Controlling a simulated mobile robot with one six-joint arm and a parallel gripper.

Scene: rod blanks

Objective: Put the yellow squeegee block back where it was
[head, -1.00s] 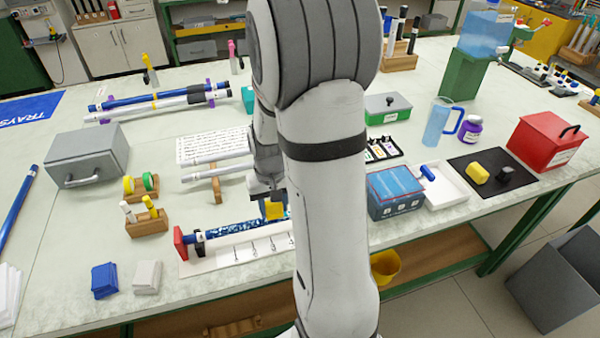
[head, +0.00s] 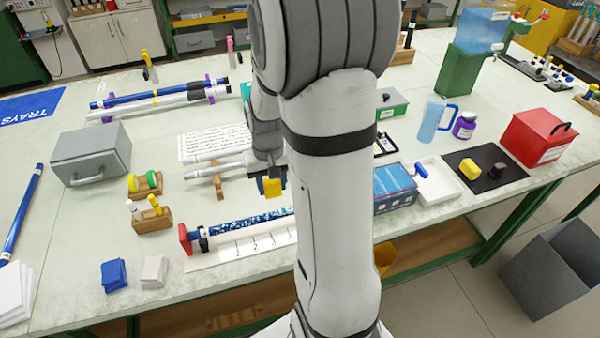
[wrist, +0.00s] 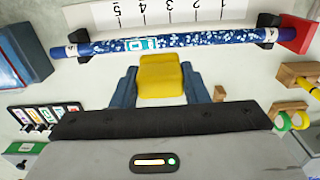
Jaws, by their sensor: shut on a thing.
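My gripper (head: 270,188) is shut on the yellow squeegee block (wrist: 161,72), with one blue finger on each side in the wrist view. The block is held above the table in front of the blue speckled rod (wrist: 190,42); the rod also shows in the head view (head: 245,224), lying in a stand with a red end block (head: 185,239) and a numbered white scale (head: 232,248). The block appears clear of the rod.
A blue box (head: 394,188) and a white tray (head: 449,192) stand right of my arm. Wooden holders (head: 151,219), a grey case (head: 90,155), and blue (head: 115,275) and beige (head: 154,271) pads lie left. My arm hides the middle of the table.

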